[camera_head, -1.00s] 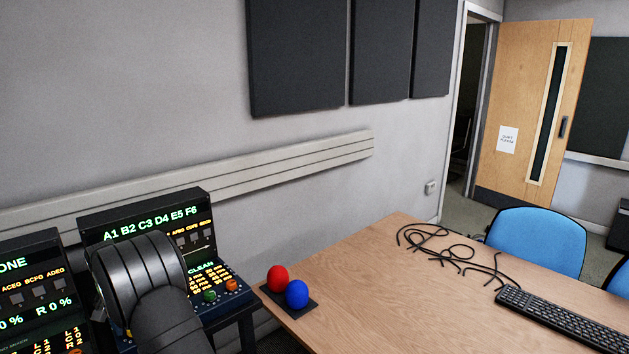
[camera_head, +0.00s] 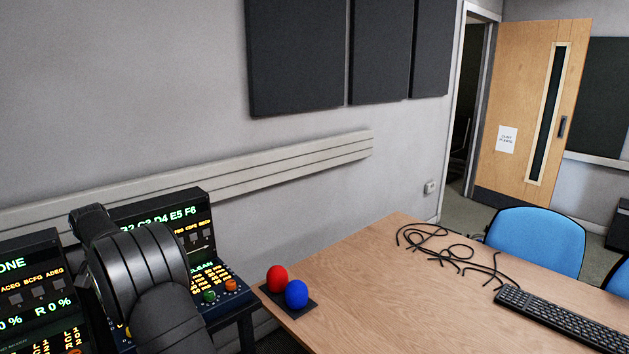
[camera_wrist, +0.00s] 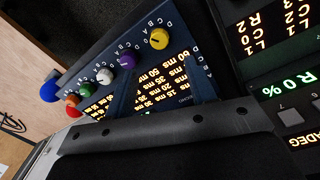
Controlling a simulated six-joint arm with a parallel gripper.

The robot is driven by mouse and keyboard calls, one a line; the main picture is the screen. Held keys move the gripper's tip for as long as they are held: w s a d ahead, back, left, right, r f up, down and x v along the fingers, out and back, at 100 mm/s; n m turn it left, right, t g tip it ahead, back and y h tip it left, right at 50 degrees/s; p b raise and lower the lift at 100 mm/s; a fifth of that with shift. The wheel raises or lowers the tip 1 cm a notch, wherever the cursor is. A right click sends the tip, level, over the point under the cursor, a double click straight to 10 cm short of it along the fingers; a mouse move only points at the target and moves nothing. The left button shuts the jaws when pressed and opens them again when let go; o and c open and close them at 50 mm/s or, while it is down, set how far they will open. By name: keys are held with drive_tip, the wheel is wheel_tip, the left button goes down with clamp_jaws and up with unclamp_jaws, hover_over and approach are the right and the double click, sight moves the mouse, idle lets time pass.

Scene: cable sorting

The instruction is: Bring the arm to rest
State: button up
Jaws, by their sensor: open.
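My gripper (camera_wrist: 164,66) shows in the wrist view as two dark fingers spread apart, with nothing between them. It is over a dark control panel (camera_wrist: 182,26) with a lit display and several coloured knobs, including a yellow knob (camera_wrist: 159,38) and a purple knob (camera_wrist: 127,61). Whether the fingers touch the panel I cannot tell. In the head view my arm (camera_head: 138,270) is at the lower left, in front of the control consoles and hiding part of their screens. The fingers cannot be made out there.
A wooden table (camera_head: 375,285) stands at the right. On it are a red ball (camera_head: 277,278) and a blue ball (camera_head: 297,294) on a dark base, tangled black cables (camera_head: 447,250) and a keyboard (camera_head: 565,322). The table's middle is clear. A blue chair (camera_head: 537,240) stands behind it.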

wheel_tip(320, 180, up, 7)
drive_tip(key=f, duration=1.7)
drive_tip(key=shift+w+d, duration=0.1)
drive_tip(key=shift+d, duration=0.2)
drive_tip(key=shift+r+n, duration=0.2)
drive_tip(key=shift+n, duration=0.6)
drive_tip(key=n, duration=0.5)
drive_tip(key=shift+a+n, duration=0.1)
drive_tip(key=shift+n, duration=0.2)
drive_tip(key=r, duration=0.8)
drive_tip(key=shift+s+a+r, duration=0.1)
drive_tip(key=shift+s+r, duration=0.05)
drive_tip(key=shift+s, duration=0.15)
